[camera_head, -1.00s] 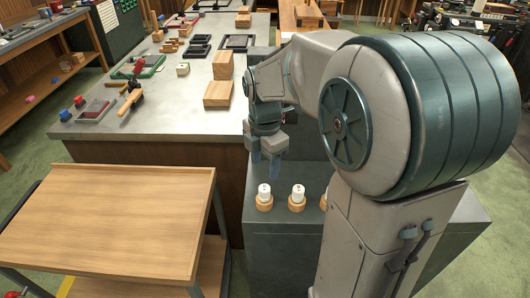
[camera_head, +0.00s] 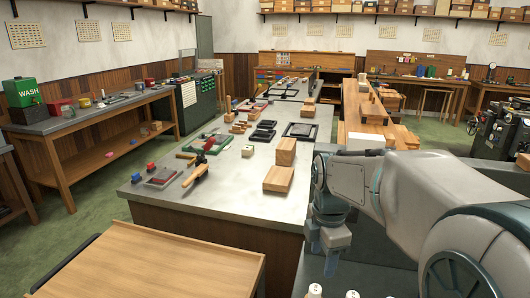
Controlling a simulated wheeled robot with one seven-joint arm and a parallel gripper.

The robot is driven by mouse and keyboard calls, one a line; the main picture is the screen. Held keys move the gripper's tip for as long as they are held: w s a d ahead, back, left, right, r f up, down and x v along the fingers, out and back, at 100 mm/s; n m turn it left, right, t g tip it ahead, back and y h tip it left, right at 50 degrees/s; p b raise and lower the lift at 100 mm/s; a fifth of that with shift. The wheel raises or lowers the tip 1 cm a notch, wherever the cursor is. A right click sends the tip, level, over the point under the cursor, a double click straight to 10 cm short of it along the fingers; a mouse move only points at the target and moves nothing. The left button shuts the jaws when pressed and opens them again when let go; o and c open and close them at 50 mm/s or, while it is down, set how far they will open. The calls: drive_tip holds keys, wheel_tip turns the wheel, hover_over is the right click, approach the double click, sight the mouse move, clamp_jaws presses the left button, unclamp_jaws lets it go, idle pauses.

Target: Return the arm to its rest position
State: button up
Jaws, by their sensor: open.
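My gripper (camera_head: 330,258) hangs at the lower right of the head view, fingers pointing down. It is open, with nothing seen between the fingers. It is over the grey cabinet beside the right side of the long workbench. My arm reaches in from the right edge and is bent at the elbow.
The long grey workbench (camera_head: 230,200) holds wooden blocks (camera_head: 278,180), dark trays and a brush-like tool (camera_head: 196,175). A wooden-topped cart (camera_head: 160,265) stands at the lower left. Green floor (camera_head: 85,215) is clear between the workbench and the left side table.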

drive_tip(key=s+f+m+t, duration=0.2)
drive_tip(key=s+m, duration=1.1)
drive_tip(key=m, duration=0.7)
drive_tip(key=shift+f+t, duration=0.15)
drive_tip(key=shift+t, duration=0.25)
